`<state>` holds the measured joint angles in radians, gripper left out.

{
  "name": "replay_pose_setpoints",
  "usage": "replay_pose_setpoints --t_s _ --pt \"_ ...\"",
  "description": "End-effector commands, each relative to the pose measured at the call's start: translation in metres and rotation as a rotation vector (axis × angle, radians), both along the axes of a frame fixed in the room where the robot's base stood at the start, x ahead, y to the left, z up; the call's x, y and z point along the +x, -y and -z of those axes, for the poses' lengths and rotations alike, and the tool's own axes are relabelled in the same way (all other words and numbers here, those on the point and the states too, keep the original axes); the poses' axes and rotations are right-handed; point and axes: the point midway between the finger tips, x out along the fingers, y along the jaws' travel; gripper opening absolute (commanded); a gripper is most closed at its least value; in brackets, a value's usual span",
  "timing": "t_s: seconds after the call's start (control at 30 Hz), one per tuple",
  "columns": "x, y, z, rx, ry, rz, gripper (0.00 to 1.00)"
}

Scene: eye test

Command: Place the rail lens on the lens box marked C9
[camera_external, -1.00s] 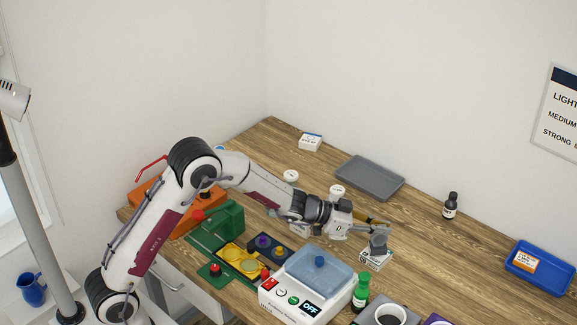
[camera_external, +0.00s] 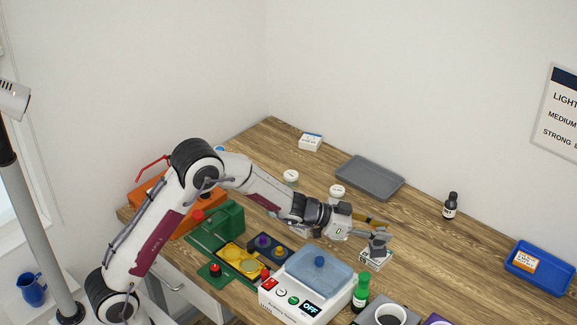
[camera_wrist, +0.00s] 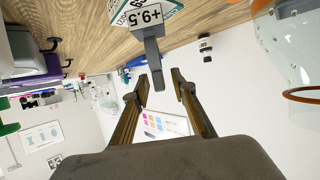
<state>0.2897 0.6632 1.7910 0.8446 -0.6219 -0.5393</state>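The rail lens (camera_wrist: 152,55) is a grey piece with a "+9.5" plate and a narrow stem. In the external view the grey lens (camera_external: 378,246) appears upright on a small white lens box (camera_external: 375,260). In the wrist view part of this white, green-edged box (camera_wrist: 128,10) shows behind the plate; its marking is cut off and I cannot read C9. My gripper (camera_wrist: 161,78) has its fingers apart, one on each side of the stem, with gaps visible. In the external view my gripper (camera_external: 374,231) is just above the box, around the lens's top.
A white device with a clear blue lid (camera_external: 320,270) and a green bottle (camera_external: 360,292) stand close in front. A grey tray (camera_external: 370,178), white lidded jars (camera_external: 337,191) and another white box (camera_external: 310,142) are behind. A blue tray (camera_external: 540,268) is right. Table between is clear.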

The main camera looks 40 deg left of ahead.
Motion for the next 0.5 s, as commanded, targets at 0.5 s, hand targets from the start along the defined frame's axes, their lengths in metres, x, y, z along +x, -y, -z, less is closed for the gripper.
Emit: replay_pose_setpoints --t_s 0.5 --pt "-0.017 -0.018 -0.014 0.000 0.002 -0.001 0.26"
